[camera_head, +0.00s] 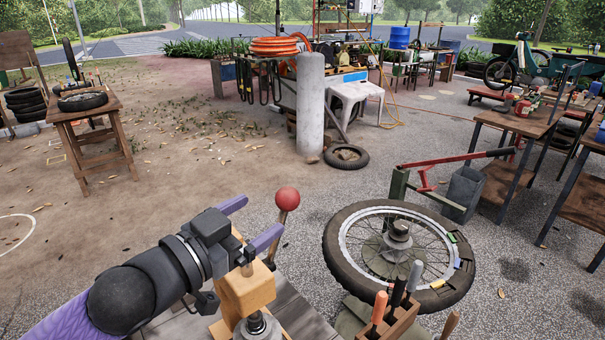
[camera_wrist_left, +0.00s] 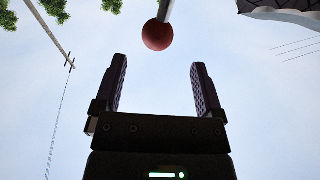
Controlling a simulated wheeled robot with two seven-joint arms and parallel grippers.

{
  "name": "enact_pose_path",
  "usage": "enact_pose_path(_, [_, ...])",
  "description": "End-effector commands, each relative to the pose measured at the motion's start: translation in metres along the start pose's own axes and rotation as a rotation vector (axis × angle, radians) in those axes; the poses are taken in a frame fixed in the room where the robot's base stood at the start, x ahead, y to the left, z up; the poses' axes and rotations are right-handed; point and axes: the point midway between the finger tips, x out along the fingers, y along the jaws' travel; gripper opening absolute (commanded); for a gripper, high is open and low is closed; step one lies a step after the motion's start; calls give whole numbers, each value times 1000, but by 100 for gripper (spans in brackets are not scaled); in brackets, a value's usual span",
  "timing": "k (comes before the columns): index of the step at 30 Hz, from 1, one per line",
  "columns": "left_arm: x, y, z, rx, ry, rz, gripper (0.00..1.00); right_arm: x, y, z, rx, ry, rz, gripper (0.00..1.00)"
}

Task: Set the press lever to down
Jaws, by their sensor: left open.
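The press lever is a rod with a red ball knob (camera_head: 287,199). In the head view it stands raised, with its top leaning slightly right, beside a wooden block (camera_head: 246,290). My left gripper (camera_head: 250,222) is open and empty, just left of the knob, with its purple fingers pointing toward it. In the left wrist view the red knob (camera_wrist_left: 157,35) and part of its rod show beyond the open fingertips (camera_wrist_left: 158,66), roughly centred between them and apart from them. The lever's lower end is partly hidden by my gripper. My right gripper is not in view.
A spoked wheel with a tyre (camera_head: 335,245) lies to the right of the lever. A wooden holder with several handled tools (camera_head: 393,318) stands in front of it. A long red bar (camera_head: 460,157) on a green post stands behind the wheel.

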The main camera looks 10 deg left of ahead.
Motion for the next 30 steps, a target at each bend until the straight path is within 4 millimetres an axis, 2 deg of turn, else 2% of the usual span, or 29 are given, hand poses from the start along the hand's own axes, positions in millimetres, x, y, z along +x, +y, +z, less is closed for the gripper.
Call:
enact_pose_path(6, [42,-1,-1,-2,3,-4,89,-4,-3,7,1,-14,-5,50])
enact_pose_path(12, [79,-1,2,-2,-1,-4,89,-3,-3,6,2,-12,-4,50])
enact_pose_path(18, [94,0,3,-1,-4,-3,89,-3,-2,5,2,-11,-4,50])
enact_pose_path(25, [94,0,3,-1,-5,-4,89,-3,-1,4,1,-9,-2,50])
enact_pose_path(30, [94,0,3,-1,-5,-4,53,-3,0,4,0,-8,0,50])
